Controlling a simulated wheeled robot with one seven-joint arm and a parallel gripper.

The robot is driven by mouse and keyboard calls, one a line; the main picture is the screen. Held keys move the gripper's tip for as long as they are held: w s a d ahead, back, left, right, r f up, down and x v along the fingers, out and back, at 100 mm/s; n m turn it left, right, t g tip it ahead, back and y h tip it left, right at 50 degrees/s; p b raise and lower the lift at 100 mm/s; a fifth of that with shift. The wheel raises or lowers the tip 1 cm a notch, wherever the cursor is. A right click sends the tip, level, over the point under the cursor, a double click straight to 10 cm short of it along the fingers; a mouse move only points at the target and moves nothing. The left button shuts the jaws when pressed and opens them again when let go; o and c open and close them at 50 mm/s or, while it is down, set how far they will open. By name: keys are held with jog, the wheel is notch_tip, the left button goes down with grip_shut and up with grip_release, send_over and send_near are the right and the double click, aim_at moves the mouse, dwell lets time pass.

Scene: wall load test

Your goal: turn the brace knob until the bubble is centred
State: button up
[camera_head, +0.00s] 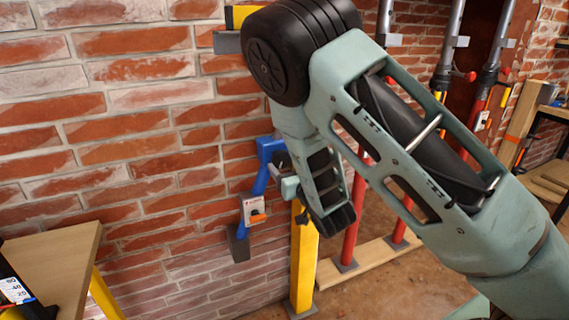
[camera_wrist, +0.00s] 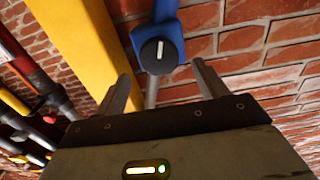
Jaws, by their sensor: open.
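The brace knob (camera_wrist: 158,56) is a round black knob with a white line across it, set on a blue brace (camera_wrist: 168,20). In the wrist view it lies just beyond and between my open fingers (camera_wrist: 163,82), apart from both. In the head view the blue brace (camera_head: 260,183) runs down the brick wall beside a yellow post, and my gripper (camera_head: 281,176) is at its upper end. The knob is hidden there by my gripper. A small white unit with an orange part (camera_head: 253,210) sits on the brace. I cannot make out a bubble in either view.
The yellow post (camera_head: 303,262) stands right of the brace, and shows large in the wrist view (camera_wrist: 80,40). Red and grey props (camera_head: 355,215) stand behind my arm on a wooden sill (camera_head: 335,270). A wooden bench (camera_head: 55,262) with a numbered gauge (camera_head: 15,290) is at lower left.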

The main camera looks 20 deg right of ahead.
aim_at(281, 160)
jog(key=shift+w, duration=1.65)
jog(key=c, duration=1)
jog(key=shift+o, duration=0.2)
jog(key=shift+n, duration=0.3)
jog(key=n, duration=0.2)
jog(key=shift+f+n+b, duration=0.1)
jog(key=shift+n+b, duration=0.3)
jog(key=shift+a+n, duration=0.15)
jog(key=shift+n, duration=1.85)
